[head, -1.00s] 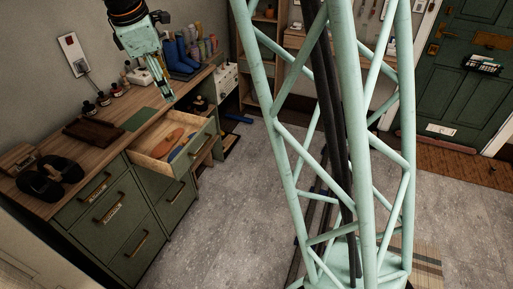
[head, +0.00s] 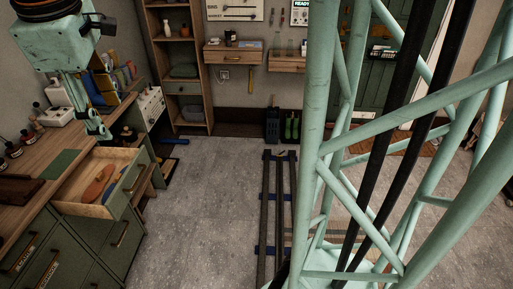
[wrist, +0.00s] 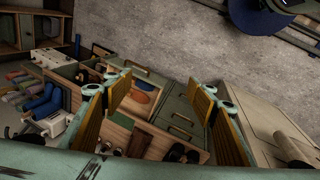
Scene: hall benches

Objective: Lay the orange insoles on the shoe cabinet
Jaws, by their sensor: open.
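One orange insole shape (head: 98,182) lies in the open wooden drawer (head: 75,208) of the green bench at the left; it also shows in the wrist view (wrist: 117,98). A second orange insole is not clearly made out. My gripper (head: 100,133) hangs above the far side of the drawer, apart from it, in the head view. In the wrist view my gripper (wrist: 160,97) has its yellow-padded fingers spread wide with nothing between them. I cannot tell which piece of furniture is the shoe cabinet.
A tall wooden shelf (head: 150,70) stands at the back. Floor rails (head: 265,215) run through the middle; grey floor (head: 205,200) beside them is clear.

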